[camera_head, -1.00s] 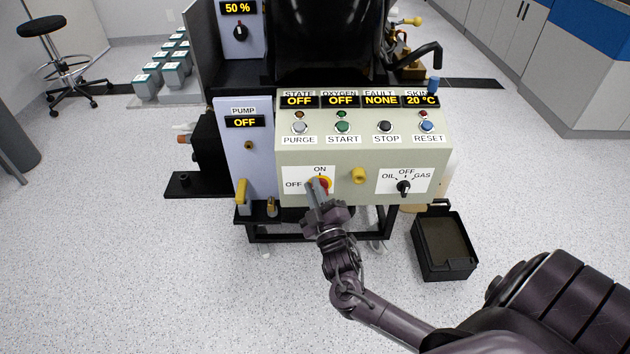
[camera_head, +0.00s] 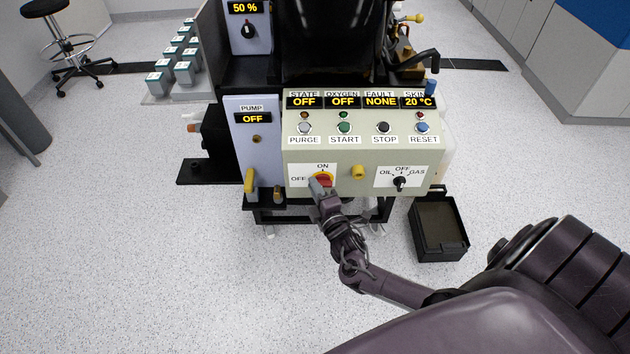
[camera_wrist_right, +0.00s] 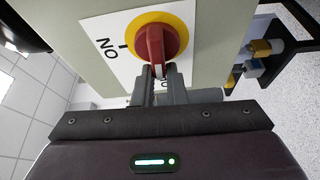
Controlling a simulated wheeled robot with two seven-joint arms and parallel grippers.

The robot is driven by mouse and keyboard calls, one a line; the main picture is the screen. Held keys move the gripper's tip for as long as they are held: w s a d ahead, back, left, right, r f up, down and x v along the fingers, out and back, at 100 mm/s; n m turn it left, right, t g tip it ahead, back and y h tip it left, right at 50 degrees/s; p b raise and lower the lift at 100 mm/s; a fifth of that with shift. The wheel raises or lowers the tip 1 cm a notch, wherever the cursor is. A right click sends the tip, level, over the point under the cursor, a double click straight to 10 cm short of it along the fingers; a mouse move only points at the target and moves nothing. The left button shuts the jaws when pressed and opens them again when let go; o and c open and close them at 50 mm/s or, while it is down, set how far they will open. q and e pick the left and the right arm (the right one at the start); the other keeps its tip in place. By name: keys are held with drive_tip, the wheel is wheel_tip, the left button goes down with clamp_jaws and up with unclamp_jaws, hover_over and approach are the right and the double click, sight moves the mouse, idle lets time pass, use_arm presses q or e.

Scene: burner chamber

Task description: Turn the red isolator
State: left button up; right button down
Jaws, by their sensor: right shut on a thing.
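The red isolator (camera_head: 326,179) is a red handle on a yellow disc on the front of the cream control panel, with a white label reading ON above and OFF to the left. My right gripper (camera_head: 319,187) reaches it from below and is shut on the handle. In the right wrist view the red handle (camera_wrist_right: 154,42) meets the fingertips (camera_wrist_right: 160,75). The fingers hide part of the OFF lettering; ON shows beside the disc. My left gripper is not in view.
A yellow knob (camera_head: 358,172) and a black OIL/OFF/GAS selector (camera_head: 399,182) sit right of the isolator. Buttons and displays are above; the STATE display (camera_head: 304,102) reads OFF. A yellow lever (camera_head: 250,181) is at left. A black bin (camera_head: 438,230) stands on the floor at right.

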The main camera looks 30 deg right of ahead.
drive_tip(key=shift+s+d+f+n+p, duration=0.2)
drive_tip(key=shift+n+p, duration=0.1)
drive_tip(key=shift+n, duration=0.1)
drive_tip(key=c, duration=1.5)
unclamp_jaws()
drive_tip(key=shift+d, duration=0.15)
drive_tip(key=shift+o, duration=0.2)
drive_tip(key=s+a, duration=0.1)
drive_tip(key=s, duration=0.6)
drive_tip(key=shift+s+a, duration=0.15)
drive_tip(key=shift+s, duration=0.15)
